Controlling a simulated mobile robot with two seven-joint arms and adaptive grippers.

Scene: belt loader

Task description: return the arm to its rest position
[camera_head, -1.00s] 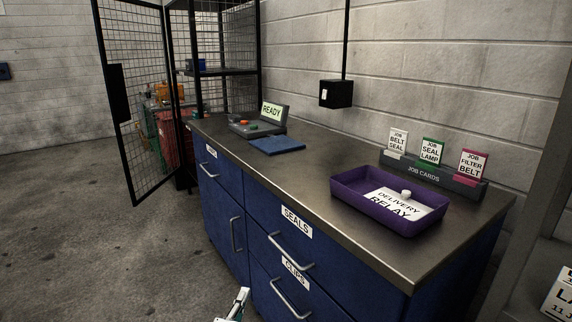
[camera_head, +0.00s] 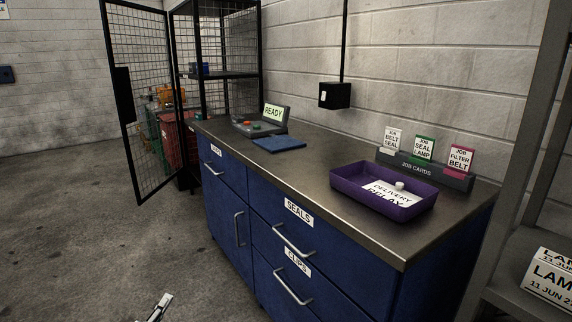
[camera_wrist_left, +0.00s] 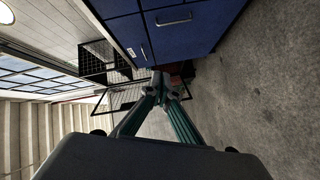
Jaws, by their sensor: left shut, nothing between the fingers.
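My left gripper (camera_head: 160,308) shows at the bottom edge of the head view, over the floor to the left of the blue cabinet (camera_head: 228,190) and apart from it. In the left wrist view its fingers (camera_wrist_left: 163,84) come together at the tips and hold nothing. Most of the left arm is below the head view. My right gripper is not in either view.
The cabinet's worktop (camera_head: 310,172) carries a purple tray (camera_head: 350,196) with a delivery card, a job-card holder (camera_head: 425,172), a blue pad (camera_head: 279,144) and a READY console (camera_head: 262,124). A mesh cage (camera_head: 145,110) stands open behind. Floor at left is clear.

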